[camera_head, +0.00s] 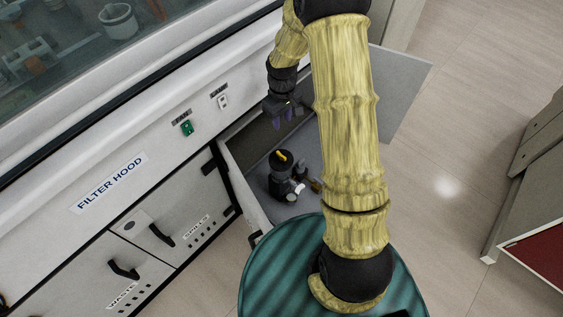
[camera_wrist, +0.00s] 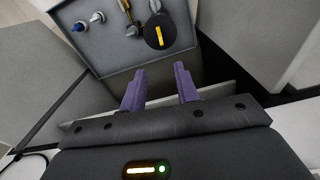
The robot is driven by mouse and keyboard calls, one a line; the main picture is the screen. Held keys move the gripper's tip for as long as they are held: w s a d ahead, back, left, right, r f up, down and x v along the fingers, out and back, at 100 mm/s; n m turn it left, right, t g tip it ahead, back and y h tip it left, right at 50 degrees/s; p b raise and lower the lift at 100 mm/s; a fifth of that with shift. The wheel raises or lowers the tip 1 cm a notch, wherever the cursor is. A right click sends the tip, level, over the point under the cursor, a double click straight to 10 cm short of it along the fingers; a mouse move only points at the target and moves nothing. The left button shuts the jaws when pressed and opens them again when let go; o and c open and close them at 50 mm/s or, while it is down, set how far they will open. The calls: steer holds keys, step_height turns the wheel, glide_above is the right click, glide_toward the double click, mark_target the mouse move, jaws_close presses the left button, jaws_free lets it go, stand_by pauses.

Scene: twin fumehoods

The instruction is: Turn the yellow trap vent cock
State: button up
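The yellow trap vent cock (camera_head: 281,155) is a small yellow bar on the round black top of a dark trap (camera_head: 281,172), inside an open drawer or cabinet under the fumehood. In the wrist view the yellow cock (camera_wrist: 160,37) shows on its black disc (camera_wrist: 154,25), above and beyond my fingers. My gripper (camera_head: 284,113) has purple fingertips and is up and behind the trap in the head view, apart from it. In the wrist view my two purple fingers (camera_wrist: 160,88) stand apart with nothing between them.
The grey drawer floor (camera_head: 299,208) holds a brass fitting (camera_head: 315,184) beside the trap. In the wrist view blue and white fittings (camera_wrist: 80,27) stand at its left. The hood front carries a green switch (camera_head: 187,128) and a white switch (camera_head: 223,102). Open floor (camera_head: 450,130) lies at right.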

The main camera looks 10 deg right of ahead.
mark_target(281, 154)
steer(key=f, duration=0.2)
steer(key=shift+w+f, duration=0.35)
steer(key=shift+w, duration=0.05)
step_height(281, 154, down, 17)
steer(key=b, duration=0.4)
steer(key=shift+f+b, duration=0.2)
steer(key=shift+b, duration=0.1)
jaws_close()
